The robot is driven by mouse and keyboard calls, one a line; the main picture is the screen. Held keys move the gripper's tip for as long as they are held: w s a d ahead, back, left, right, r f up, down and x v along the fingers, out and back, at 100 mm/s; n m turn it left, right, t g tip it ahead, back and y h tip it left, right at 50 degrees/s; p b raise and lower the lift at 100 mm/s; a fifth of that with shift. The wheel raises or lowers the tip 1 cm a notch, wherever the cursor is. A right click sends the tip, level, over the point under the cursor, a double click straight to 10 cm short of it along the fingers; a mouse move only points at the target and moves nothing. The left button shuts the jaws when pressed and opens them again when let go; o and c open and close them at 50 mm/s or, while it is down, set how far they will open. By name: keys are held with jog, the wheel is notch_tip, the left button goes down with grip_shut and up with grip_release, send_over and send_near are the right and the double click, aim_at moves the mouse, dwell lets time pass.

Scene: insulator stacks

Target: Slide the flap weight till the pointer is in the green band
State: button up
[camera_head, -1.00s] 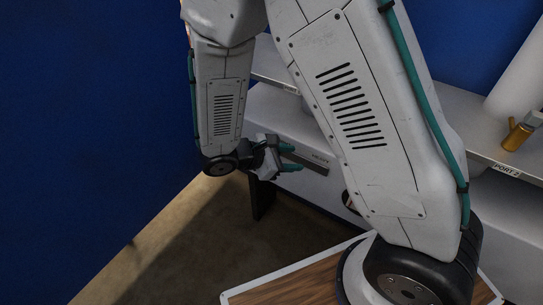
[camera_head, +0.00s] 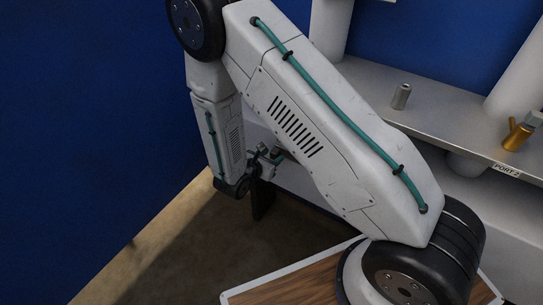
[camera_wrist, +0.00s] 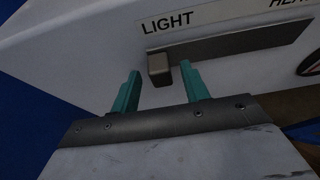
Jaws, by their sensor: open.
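In the wrist view the flap weight, a small grey-brown block (camera_wrist: 158,68), sits at the left end of a dark flat bar (camera_wrist: 235,42) on a white panel, just below the word LIGHT. My gripper (camera_wrist: 160,82) is open, its two teal fingers pointing at the panel. The block shows in the gap between the fingertips, and I cannot tell whether they touch it. A dark round-edged dial (camera_wrist: 311,64) is cut off at the right edge; its pointer and green band are not visible. In the head view my gripper (camera_head: 272,157) is small and partly hidden near the panel.
A white shelf (camera_head: 440,125) holds a grey cylinder (camera_head: 401,96) and a brass fitting (camera_head: 517,136) near the PORT 2 label (camera_head: 506,170). A blue wall (camera_head: 80,120) stands at the left. Open floor (camera_head: 150,250) lies below my gripper.

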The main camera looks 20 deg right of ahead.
jog(key=shift+w+d+f, duration=0.15)
jog(key=shift+w+d, duration=0.05)
jog(key=shift+d, duration=0.05)
grip_shut()
jog(key=shift+s+d, duration=0.55)
jog(key=shift+s, duration=0.2)
jog(key=shift+s+d, duration=0.5)
jog(key=shift+s, duration=0.2)
grip_release()
jog(key=shift+a, duration=0.1)
jog(key=v, duration=0.7)
jog(key=shift+s+a, duration=0.25)
